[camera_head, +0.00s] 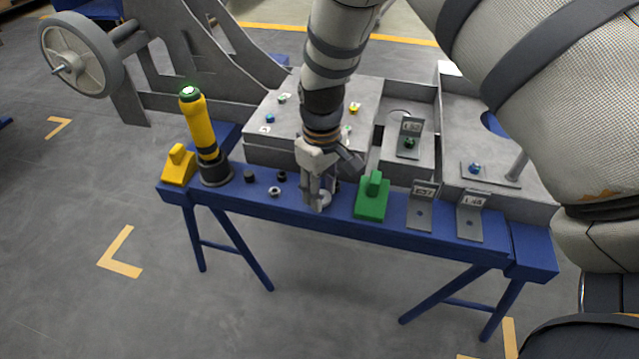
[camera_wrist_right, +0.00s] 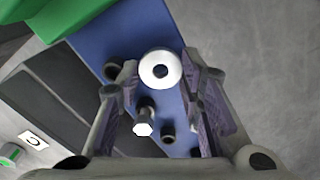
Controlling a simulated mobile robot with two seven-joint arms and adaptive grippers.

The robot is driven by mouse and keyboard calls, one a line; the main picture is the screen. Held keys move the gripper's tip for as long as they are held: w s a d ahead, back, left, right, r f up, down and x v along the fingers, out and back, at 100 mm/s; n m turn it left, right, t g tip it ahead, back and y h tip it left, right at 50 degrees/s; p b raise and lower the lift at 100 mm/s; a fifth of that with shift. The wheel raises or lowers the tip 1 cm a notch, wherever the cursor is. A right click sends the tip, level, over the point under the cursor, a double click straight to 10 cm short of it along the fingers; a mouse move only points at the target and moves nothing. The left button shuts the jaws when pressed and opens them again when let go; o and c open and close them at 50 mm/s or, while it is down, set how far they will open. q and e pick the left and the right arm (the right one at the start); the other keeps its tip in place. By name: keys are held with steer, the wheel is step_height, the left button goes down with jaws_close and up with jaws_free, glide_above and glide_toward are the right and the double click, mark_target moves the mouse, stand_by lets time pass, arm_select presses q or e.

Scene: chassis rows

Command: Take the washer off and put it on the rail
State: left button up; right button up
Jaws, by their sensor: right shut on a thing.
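The washer (camera_wrist_right: 160,69), a bright silver ring with a dark hole, is between the fingertips of my right gripper (camera_wrist_right: 160,78) in the wrist view. In the head view my right gripper (camera_head: 318,204) points down at the blue rail (camera_head: 385,232), shut on the washer (camera_head: 326,199), which is partly hidden by the fingers. The washer is at or just above the rail's top; I cannot tell whether it touches. It is left of the green block (camera_head: 372,197). My left gripper is not in view.
On the rail stand a yellow-and-black tool (camera_head: 204,138), a yellow block (camera_head: 179,166), small dark parts (camera_head: 249,176), a silver nut (camera_head: 274,191), and the brackets marked E57 (camera_head: 421,208) and L48 (camera_head: 470,216). Grey chassis boxes (camera_head: 268,135) lie behind.

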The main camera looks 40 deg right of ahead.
steer(key=shift+f, duration=0.55)
steer(key=o, duration=1)
steer(key=shift+r, duration=0.1)
